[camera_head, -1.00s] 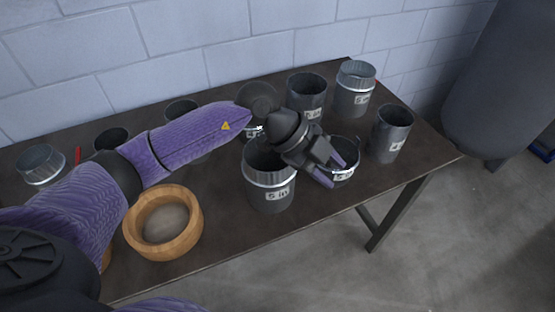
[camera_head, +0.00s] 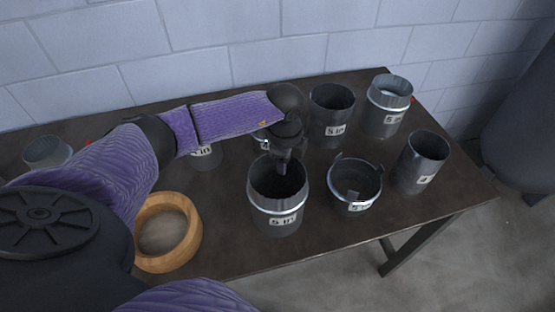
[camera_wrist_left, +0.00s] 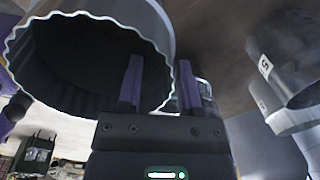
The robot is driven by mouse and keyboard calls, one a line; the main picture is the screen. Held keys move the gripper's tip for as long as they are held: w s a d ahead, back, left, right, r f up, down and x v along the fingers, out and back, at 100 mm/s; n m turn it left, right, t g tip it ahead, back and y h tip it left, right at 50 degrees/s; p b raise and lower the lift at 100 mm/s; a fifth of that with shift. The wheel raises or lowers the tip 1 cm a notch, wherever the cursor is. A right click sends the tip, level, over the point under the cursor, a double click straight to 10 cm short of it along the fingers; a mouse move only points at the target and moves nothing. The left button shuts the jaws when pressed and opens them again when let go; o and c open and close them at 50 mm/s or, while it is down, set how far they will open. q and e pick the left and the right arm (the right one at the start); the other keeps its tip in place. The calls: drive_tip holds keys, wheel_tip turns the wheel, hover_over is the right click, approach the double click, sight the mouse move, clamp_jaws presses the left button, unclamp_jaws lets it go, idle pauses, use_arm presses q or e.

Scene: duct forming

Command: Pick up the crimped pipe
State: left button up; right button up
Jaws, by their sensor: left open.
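The crimped pipe (camera_head: 276,218) is a grey metal cylinder with a bright band and a "5 in" label, upright on the table. Its wavy rim (camera_wrist_left: 166,47) shows large at upper left in the left wrist view. My left gripper (camera_head: 284,169) points down at the pipe's far rim. In the left wrist view the gripper (camera_wrist_left: 160,64) is open, with purple fingers apart. One finger overlaps the pipe's dark mouth and the other is just outside its rim. Nothing is clamped between them. My right gripper is not in view.
A wider container (camera_head: 355,190) with tabs stands close at the pipe's right. Other metal pipes stand behind and right (camera_head: 331,116), (camera_head: 387,108), (camera_head: 420,165). A wooden ring (camera_head: 190,242) lies at the left. The table (camera_head: 325,235) is bare in front of the pipe.

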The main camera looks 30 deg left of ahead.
use_arm(q)
clamp_jaws()
idle(1.4)
